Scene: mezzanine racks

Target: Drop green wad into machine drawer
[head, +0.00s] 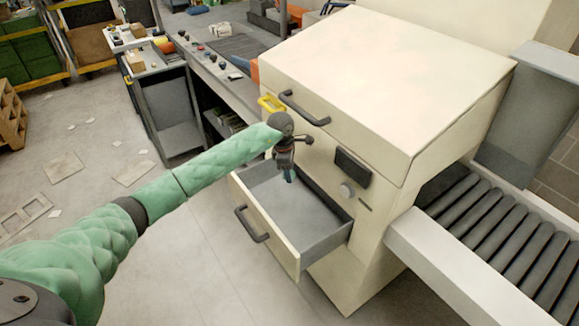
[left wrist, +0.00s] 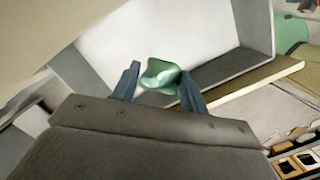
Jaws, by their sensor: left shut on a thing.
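The cream machine (head: 390,90) has its lower drawer (head: 265,236) pulled out, with a grey inside that looks empty in the head view. My left gripper (head: 289,177) reaches in from the left and points down over the open drawer. In the left wrist view the gripper (left wrist: 162,88) is shut on the green wad (left wrist: 160,74), a small crumpled shiny lump between the two fingertips. The drawer's pale floor and grey wall (left wrist: 262,30) show behind it. In the head view the wad is too small to make out clearly. My right gripper is not in view.
A roller conveyor (head: 500,225) leaves the machine at the right. A long workbench (head: 215,60) with small items stands behind the drawer. A grey cart (head: 165,105) is at the left. Flat scraps (head: 60,167) lie on the otherwise open floor.

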